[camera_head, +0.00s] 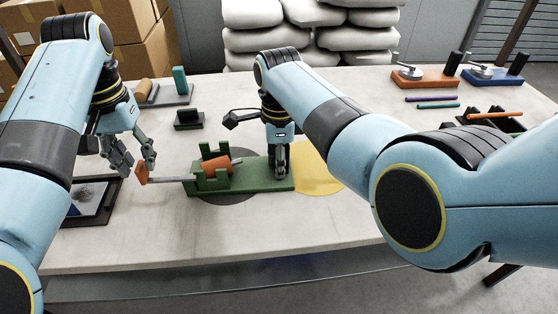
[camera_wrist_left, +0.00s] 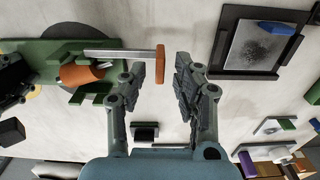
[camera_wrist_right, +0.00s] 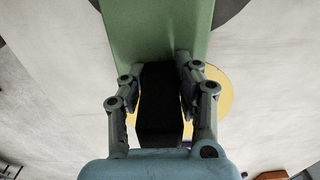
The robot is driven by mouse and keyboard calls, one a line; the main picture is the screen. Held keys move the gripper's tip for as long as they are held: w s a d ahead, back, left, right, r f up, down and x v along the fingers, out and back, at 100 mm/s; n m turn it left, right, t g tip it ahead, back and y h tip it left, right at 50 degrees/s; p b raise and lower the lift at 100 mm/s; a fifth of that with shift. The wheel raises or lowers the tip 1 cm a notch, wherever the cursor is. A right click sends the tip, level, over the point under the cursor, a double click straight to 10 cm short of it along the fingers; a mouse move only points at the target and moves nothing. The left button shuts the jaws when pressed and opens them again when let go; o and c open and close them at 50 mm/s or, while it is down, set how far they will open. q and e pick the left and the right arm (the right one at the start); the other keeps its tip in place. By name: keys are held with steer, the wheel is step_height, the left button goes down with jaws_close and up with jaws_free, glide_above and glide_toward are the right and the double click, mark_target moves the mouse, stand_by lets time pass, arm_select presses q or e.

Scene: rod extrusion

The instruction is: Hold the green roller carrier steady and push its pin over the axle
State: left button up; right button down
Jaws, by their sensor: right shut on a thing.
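The green roller carrier (camera_head: 262,178) lies on the table, with an orange roller (camera_head: 220,164) tilted between its uprights. A pin with a grey shaft (camera_head: 170,180) and an orange head (camera_head: 142,174) points from the left at the carrier's left end; how far it reaches onto the axle is hidden. My left gripper (camera_head: 138,170) is open around the orange head, which shows between the fingertips in the left wrist view (camera_wrist_left: 160,64), with gaps beside it. My right gripper (camera_head: 281,172) is shut on the carrier's black handle (camera_wrist_right: 160,105).
A dark tray (camera_head: 108,190) with a picture-like plate lies left of the carrier. A small black block (camera_head: 188,120) and a grey stand with a green post (camera_head: 180,80) are behind. Orange and blue fixtures (camera_head: 425,78) stand at the back right. The table front is clear.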

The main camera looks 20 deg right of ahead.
arm_select(q)
steer(key=shift+f, duration=1.35)
jaws_close()
